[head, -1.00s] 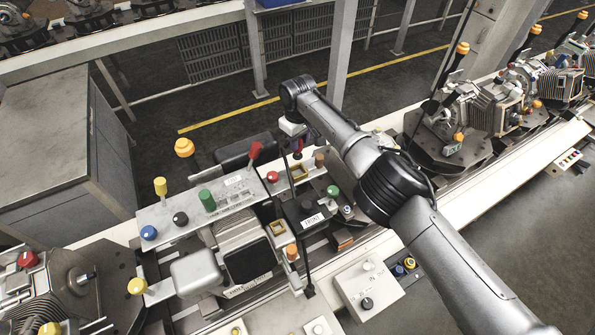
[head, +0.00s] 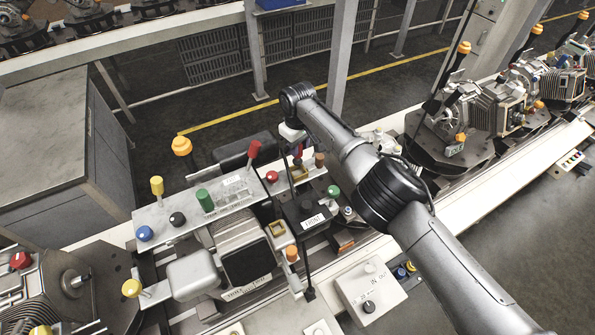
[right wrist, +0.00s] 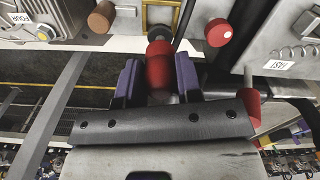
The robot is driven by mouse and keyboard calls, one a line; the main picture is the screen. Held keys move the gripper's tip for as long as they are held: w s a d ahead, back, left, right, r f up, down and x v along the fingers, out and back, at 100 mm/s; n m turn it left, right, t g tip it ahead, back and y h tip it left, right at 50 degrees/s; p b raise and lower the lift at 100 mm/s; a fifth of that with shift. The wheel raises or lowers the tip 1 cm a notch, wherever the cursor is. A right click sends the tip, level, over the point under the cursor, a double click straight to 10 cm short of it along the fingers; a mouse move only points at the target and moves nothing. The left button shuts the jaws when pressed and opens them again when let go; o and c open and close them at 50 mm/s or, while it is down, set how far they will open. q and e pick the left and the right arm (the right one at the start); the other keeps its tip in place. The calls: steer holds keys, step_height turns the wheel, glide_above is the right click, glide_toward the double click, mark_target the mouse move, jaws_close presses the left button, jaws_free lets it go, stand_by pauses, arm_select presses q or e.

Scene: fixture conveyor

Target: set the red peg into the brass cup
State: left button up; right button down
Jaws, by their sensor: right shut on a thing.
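The red peg (right wrist: 158,66) is held upright-looking between the purple fingers of my right gripper (right wrist: 158,80) in the right wrist view. In the head view my right gripper (head: 298,151) is small and partly hidden by its own arm. A square brass cup (head: 300,173) sits on the fixture just below the gripper there. It also shows in the right wrist view (right wrist: 161,13), just beyond the peg's end. I cannot tell whether the peg's end touches or enters the cup. A second brass cup (head: 277,229) is nearer on the fixture. My left gripper is not in view.
A red-tipped lever (head: 254,150) and a red button (head: 272,177) stand left of the gripper. A brown knob (head: 320,159) and a green button (head: 333,191) are close on the right. Thin dark rods rise near the cups.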

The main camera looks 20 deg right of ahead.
mark_target(298, 160)
steer(key=shift+f+b, duration=0.85)
steer(key=shift+f, duration=0.35)
steer(key=shift+f+b, duration=1.15)
steer(key=shift+f, duration=0.15)
steer(key=shift+f+b, duration=0.3)
steer(key=shift+f, duration=0.05)
steer(key=shift+f, duration=0.25)
steer(key=shift+f+b, duration=0.1)
steer(key=shift+b, duration=0.2)
steer(key=shift+f, duration=0.3)
steer(key=c, duration=0.7)
jaws_free()
steer(key=shift+r, duration=0.1)
